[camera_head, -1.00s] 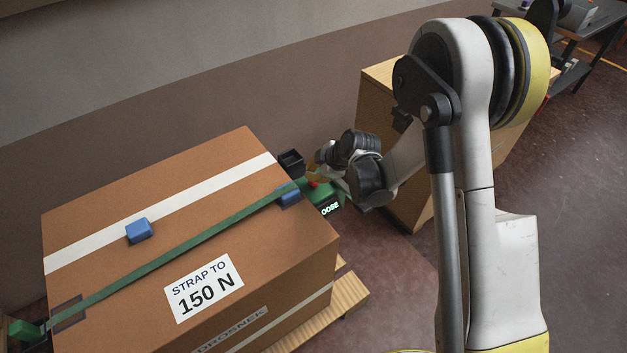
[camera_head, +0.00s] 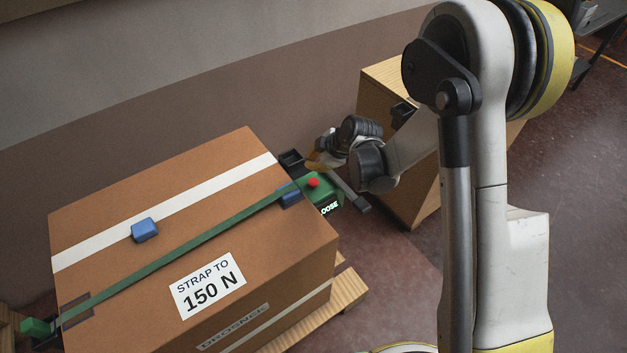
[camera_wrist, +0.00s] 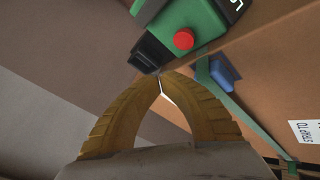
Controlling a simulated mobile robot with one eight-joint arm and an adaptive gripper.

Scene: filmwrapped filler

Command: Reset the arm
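The tensioner has a red button (camera_head: 313,182) and a lit display of which "OOSE" shows. A green strap (camera_head: 170,249) runs from it across the carton.
A blue block (camera_head: 144,229) sits on the carton, and another blue piece (camera_head: 289,198) is at its edge under the strap. A wooden pallet (camera_head: 345,290) lies under the carton. A wooden box (camera_head: 382,95) stands behind my arm.

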